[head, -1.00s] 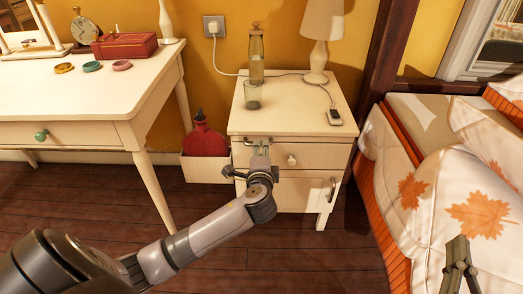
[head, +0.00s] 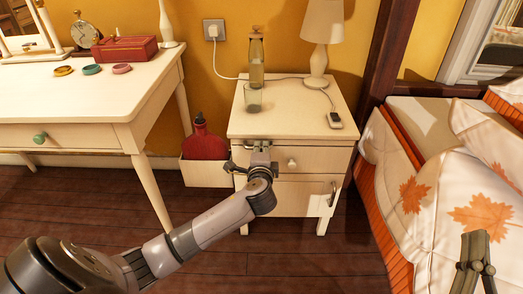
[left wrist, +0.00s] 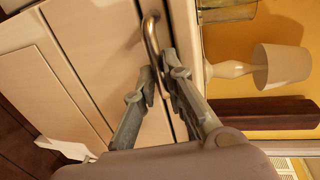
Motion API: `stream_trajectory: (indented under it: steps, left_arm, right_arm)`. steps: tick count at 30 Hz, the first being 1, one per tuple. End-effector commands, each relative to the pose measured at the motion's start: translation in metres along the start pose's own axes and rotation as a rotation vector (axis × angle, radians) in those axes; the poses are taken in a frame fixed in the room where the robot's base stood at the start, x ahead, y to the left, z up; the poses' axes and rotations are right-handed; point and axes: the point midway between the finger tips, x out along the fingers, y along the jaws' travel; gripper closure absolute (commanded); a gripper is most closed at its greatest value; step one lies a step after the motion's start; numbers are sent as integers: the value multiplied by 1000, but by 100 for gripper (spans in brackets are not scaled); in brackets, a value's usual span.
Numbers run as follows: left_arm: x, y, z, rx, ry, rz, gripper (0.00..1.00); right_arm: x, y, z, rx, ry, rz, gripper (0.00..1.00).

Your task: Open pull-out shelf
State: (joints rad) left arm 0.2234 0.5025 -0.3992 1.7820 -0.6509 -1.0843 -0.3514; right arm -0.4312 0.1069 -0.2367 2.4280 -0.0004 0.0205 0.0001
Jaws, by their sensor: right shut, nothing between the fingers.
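The cream nightstand (head: 246,119) stands against the yellow wall in the head view. Its pull-out shelf (head: 315,148) is a thin front strip just under the top, and it looks flush. A curved metal handle (left wrist: 151,38) shows large in the left wrist view. My left gripper (head: 258,148) is at the left part of that strip in the head view, hiding most of the handle there. In the left wrist view its fingertips (left wrist: 161,72) are close together with the handle bar between them. My right gripper (head: 475,245) is shut and empty at the lower right.
Below the strip are a drawer with a round knob (head: 291,163) and a door with a metal handle (head: 333,193). A desk is left, a bed right.

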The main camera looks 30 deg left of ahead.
Motion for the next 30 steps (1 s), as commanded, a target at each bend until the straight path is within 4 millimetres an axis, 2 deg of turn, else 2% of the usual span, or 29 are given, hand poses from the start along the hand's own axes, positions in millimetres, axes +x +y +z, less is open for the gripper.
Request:
stream_trajectory:
  steps: [4,26,30]
  left_arm:
    - [0,0,0,0,0,1,100]
    - [0,1,0,2,0,2,100]
    - [-1,1,0,2,0,4,100]
  right_arm:
    - [0,0,0,0,0,0,100]
    - [0,0,0,0,-3,1,100]
    - [-1,2,10,-3,-65,4,100]
